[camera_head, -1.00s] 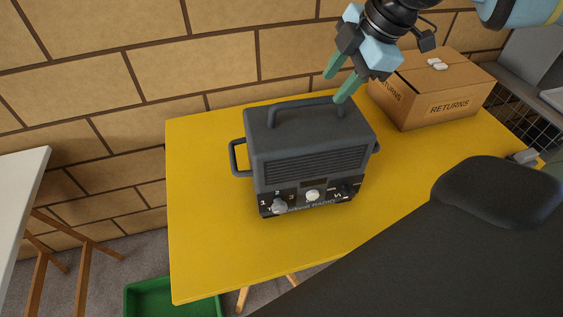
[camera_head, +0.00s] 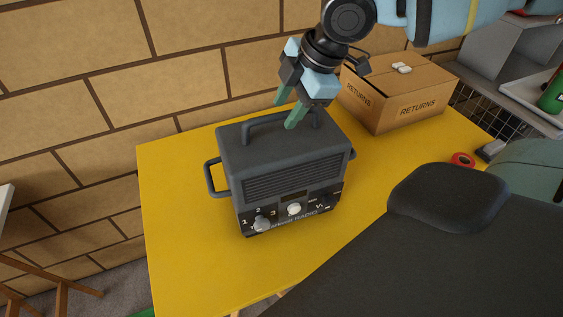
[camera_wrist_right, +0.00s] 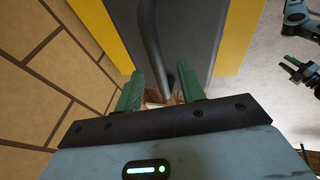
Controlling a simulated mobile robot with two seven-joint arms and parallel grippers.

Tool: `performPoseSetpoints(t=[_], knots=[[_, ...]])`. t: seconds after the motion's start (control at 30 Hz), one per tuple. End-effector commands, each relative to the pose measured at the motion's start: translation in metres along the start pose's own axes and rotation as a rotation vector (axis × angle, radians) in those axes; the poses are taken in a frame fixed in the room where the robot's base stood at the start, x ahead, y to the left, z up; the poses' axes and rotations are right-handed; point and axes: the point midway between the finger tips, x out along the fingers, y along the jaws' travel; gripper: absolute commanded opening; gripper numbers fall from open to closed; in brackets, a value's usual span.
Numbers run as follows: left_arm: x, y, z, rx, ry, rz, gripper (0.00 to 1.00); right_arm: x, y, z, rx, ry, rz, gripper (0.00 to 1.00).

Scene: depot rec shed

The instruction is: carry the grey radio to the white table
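The grey radio (camera_head: 285,170) stands upright on the yellow table (camera_head: 180,260), its dials facing me and its carry handle (camera_head: 268,123) on top. My right gripper (camera_head: 287,112) is at the handle, tilted, with its green fingers apart. In the right wrist view the dark handle (camera_wrist_right: 150,40) runs between the two open fingers (camera_wrist_right: 160,90); I see no closed grip on it. A sliver of the white table (camera_head: 4,205) shows at the left edge. In the wrist view a dark gripper, likely my left one (camera_wrist_right: 299,70), hangs at the right, too small to read.
A cardboard RETURNS box (camera_head: 395,95) stands behind and right of the radio. A brick wall (camera_head: 80,130) runs behind the table. A red roll (camera_head: 462,160) lies near the right end. The yellow surface left of the radio is clear.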

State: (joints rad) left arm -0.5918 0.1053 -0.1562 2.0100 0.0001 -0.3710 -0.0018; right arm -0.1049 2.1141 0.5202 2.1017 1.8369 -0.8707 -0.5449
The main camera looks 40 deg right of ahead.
Motion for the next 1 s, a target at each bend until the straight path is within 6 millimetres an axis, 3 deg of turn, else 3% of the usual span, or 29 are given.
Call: performPoseSetpoints(t=[0.2,0.5,0.8,1.0], knots=[[0.004,-0.001,-0.001,0.001,0.004,-0.001,0.36,0.027,0.0,-0.001,0.0,-0.001,-0.002,0.39],[0.004,-0.001,0.001,0.0,0.001,-0.001,0.36,0.029,0.001,-0.002,0.0,0.0,0.001,0.38],[0.003,-0.001,0.002,0.0,-0.002,0.0,0.36,0.029,0.001,-0.002,0.0,0.0,0.001,0.0],[0.002,-0.001,0.003,-0.001,-0.003,0.0,0.36,0.029,0.001,-0.002,-0.001,0.0,0.001,0.0]])
